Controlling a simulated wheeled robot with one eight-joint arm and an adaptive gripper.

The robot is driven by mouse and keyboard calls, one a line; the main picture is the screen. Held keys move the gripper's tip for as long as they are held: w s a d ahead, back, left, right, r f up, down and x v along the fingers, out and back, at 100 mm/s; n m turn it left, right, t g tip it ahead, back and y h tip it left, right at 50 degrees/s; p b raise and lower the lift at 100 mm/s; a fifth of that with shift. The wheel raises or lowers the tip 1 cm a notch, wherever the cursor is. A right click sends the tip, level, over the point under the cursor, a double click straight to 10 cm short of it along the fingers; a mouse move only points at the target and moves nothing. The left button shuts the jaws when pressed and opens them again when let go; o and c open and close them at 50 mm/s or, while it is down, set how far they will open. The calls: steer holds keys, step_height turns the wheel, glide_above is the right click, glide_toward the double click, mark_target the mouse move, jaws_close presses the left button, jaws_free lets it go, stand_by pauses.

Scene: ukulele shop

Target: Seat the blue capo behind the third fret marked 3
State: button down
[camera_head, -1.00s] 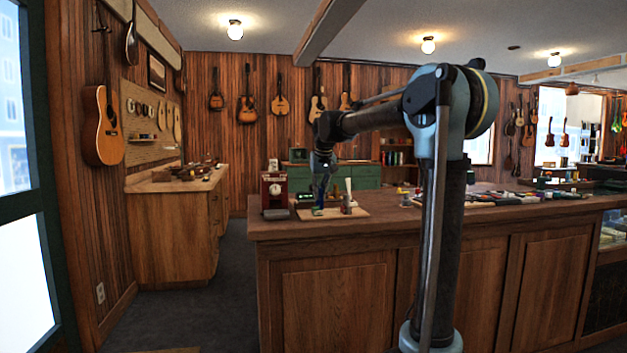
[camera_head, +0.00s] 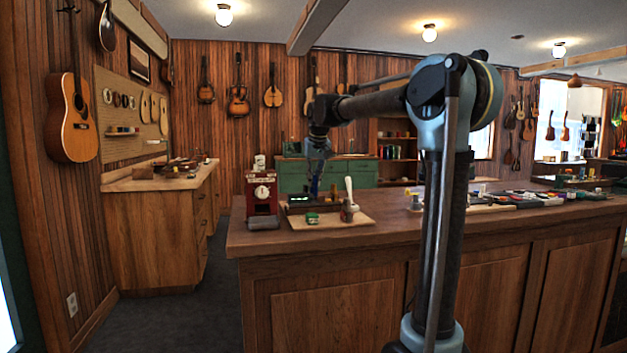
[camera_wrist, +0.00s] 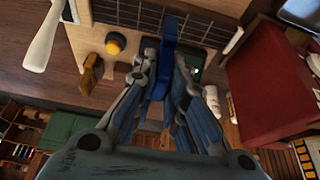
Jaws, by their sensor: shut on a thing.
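My gripper (camera_wrist: 160,85) is shut on the blue capo (camera_wrist: 164,50), which stands out beyond the fingertips in the wrist view. The dark fretboard with pale fret lines (camera_wrist: 205,25) crosses the top of that view, close to the capo. I cannot tell whether they touch, and no number 3 is legible. In the head view my gripper (camera_head: 315,188) hangs above the back part of a light wooden board (camera_head: 350,222) on the counter. The capo is too small to make out clearly there.
A red box with a dial (camera_head: 262,195) stands left of the board. A green object (camera_head: 312,218) lies on the board's front, and a white-handled tool (camera_head: 349,190) stands at its right. A yellow knob (camera_wrist: 115,43) shows near the neck. The counter front (camera_head: 290,245) is clear.

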glide_above(313, 204)
steer(key=shift+f, duration=2.7)
steer(key=shift+s+d, duration=0.1)
steer(key=shift+s, duration=0.1)
steer(key=shift+f, duration=0.5)
steer(key=c, duration=1.9)
jaws_free()
steer(key=shift+v, duration=5.5)
